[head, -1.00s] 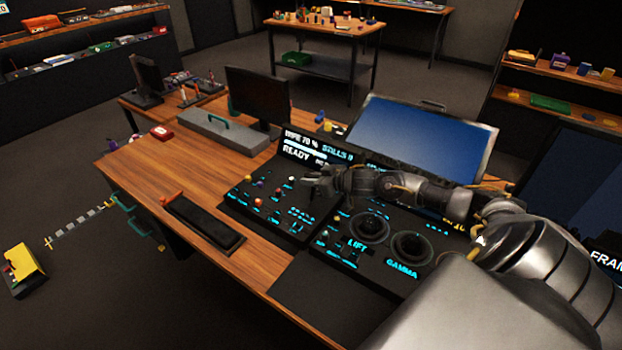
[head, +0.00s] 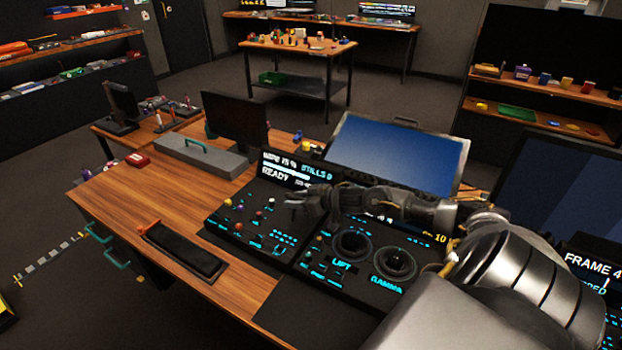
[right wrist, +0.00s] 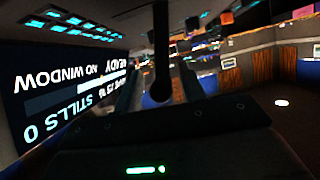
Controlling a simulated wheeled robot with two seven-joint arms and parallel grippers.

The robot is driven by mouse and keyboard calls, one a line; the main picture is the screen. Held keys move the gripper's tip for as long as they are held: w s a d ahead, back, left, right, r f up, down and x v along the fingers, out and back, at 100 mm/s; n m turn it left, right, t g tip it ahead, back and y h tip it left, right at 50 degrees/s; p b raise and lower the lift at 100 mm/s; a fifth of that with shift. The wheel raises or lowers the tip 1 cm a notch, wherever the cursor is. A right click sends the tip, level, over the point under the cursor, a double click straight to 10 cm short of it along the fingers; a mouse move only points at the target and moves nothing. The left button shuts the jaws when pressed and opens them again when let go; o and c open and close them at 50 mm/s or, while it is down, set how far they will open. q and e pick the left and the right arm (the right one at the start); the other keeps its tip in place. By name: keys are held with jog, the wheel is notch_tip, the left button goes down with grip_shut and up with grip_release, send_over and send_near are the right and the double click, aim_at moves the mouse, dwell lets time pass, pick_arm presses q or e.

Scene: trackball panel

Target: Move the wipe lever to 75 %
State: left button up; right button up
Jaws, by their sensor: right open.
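The black control panel (head: 262,226) lies on the wooden desk, with small coloured knobs and lit cyan labels. Its display (head: 287,170) shows a WIPE percentage that looks like 75 but is blurred, with READY below. The display also shows upside down in the right wrist view (right wrist: 62,100), with NO WINDOW and STILLS 0. My right gripper (head: 288,203) is open, low over the panel's right part. In the right wrist view, a dark stalk with a rounded end (right wrist: 161,88) stands between the fingers; I cannot tell surely that it is the wipe lever. My left gripper is out of view.
A blue-screened monitor (head: 395,155) stands behind my arm. A black tray (head: 184,250) lies left of the panel.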

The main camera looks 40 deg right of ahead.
jog(key=v, duration=0.9)
dwell(0.5)
